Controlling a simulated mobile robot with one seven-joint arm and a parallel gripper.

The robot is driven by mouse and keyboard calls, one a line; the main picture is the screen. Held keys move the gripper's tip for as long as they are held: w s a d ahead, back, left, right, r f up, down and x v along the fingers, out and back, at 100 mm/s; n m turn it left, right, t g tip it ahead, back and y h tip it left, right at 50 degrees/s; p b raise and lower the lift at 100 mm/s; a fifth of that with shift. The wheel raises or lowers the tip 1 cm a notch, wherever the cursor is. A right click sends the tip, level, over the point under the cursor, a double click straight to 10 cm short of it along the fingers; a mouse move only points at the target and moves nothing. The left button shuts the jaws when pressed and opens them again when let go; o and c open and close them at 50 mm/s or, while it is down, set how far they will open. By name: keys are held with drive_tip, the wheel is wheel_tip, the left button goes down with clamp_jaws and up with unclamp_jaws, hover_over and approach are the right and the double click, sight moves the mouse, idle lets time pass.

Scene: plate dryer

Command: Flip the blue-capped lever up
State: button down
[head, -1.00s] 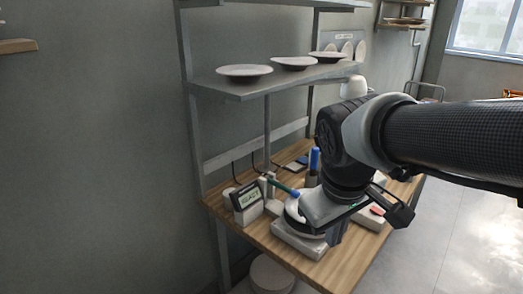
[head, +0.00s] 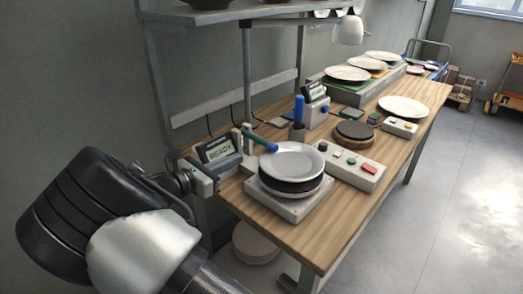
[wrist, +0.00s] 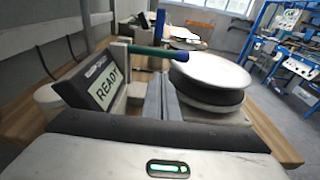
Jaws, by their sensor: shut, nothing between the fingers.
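A green lever (head: 258,139) with a blue cap (head: 272,147) slopes down from a post beside the READY display (head: 218,150).
A thick blue upright handle (head: 299,111) stands behind the plate, beside a second display (head: 314,92). A button box (head: 352,168) is right of the plate. More plates (head: 348,73) lie farther back. A shelf (head: 235,14) hangs above; open floor is at right.

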drive_tip(key=shift+a, duration=0.15)
drive_tip(key=b+x, duration=0.1)
drive_tip(key=x, duration=0.9)
drive_tip(key=shift+r, duration=0.1)
idle(0.3)
wheel_tip(320, 180, up, 4)
drive_tip(key=n+p, duration=0.3)
drive_tip(key=p, duration=0.5)
drive_tip(key=shift+s, duration=0.1)
wheel_tip(320, 180, up, 5)
drive_tip(key=n+g+h+p, duration=0.1)
drive_tip(key=n+h+p, duration=0.1)
drive_tip(key=n+p, duration=0.6)
hover_over(256, 140)
drive_tip(key=a, duration=0.2)
drive_tip(key=shift+w+a+r+n+h+b, duration=0.1)
drive_tip(key=shift+w+a+r+n+b, duration=0.25)
drive_tip(key=shift+w+a+n, duration=0.4)
drive_tip(key=shift+w+a+r+n+h+b, duration=0.1)
drive_tip(key=shift+w+a+r+n+b, duration=0.25)
drive_tip(key=shift+w+a+n, duration=0.35)
drive_tip(key=shift+w+a+r+n+h+b, duration=0.1)
drive_tip(key=shift+w+a+r+n+b, duration=0.1)
drive_tip(key=shift+w+a+n+b, duration=0.4)
drive_tip(key=shift+a, duration=0.3)
